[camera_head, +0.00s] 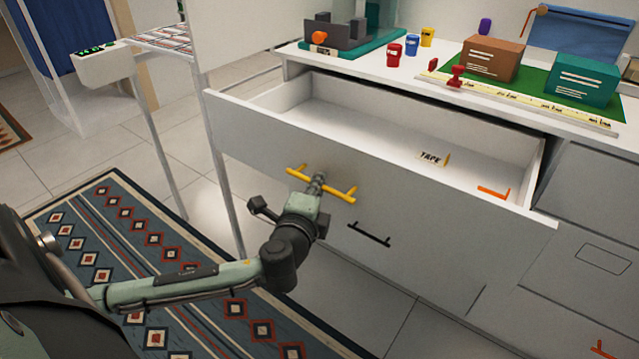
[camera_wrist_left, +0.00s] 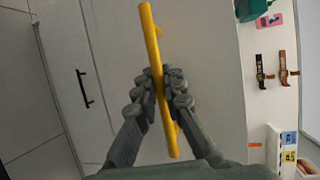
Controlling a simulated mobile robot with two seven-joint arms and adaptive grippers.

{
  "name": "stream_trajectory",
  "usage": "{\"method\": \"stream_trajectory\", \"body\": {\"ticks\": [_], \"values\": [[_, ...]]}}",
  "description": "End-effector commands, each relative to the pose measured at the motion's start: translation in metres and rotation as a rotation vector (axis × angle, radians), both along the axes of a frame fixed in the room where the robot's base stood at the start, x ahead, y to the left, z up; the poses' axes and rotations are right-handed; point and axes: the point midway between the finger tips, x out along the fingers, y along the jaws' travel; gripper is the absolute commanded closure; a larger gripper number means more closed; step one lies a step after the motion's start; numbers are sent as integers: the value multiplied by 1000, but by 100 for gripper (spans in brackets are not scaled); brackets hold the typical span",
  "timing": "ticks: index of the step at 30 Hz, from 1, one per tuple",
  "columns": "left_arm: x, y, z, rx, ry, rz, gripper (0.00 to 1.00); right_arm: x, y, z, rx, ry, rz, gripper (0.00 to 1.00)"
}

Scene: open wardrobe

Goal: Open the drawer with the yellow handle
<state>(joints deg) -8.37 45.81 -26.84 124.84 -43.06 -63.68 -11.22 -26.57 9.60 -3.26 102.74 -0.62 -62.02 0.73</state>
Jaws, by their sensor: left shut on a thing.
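The drawer (camera_head: 365,175) with the yellow handle (camera_head: 346,194) is pulled out from the cabinet, and its inside shows from above. My left gripper (camera_head: 318,183) is at the drawer front, shut on the middle of the yellow handle. In the left wrist view the yellow handle (camera_wrist_left: 152,40) runs between the two fingers of my left gripper (camera_wrist_left: 163,88). A tape label (camera_head: 433,158) and an orange piece (camera_head: 494,192) lie inside the drawer. My right gripper is not in view.
A black handle (camera_head: 369,234) sits on the grey front below the yellow one. The cabinet top holds a brown box (camera_head: 492,58), a teal box (camera_head: 581,83) and several small coloured containers. A patterned rug (camera_head: 110,240) covers the floor at the left. A white rack stands beside the drawer's left end.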

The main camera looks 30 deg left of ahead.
Motion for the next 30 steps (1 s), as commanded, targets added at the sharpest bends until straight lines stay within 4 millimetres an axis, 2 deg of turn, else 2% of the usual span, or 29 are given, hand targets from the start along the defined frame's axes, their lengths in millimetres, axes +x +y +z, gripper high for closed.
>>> {"method": "stream_trajectory", "body": {"ticks": [2,3,8,16,20,23,30], "values": [[0,-1,0,-1,0,-4,100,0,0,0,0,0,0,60],[0,-1,0,-1,0,-4,89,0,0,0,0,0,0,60],[0,-1,0,0,0,-2,69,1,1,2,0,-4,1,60],[0,0,0,0,0,-1,69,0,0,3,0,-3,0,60],[-8,-4,0,-3,2,-3,69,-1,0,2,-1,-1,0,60],[-22,-9,3,-3,3,-2,69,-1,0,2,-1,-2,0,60],[-70,-27,13,-4,4,-2,69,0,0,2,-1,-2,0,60]]}}
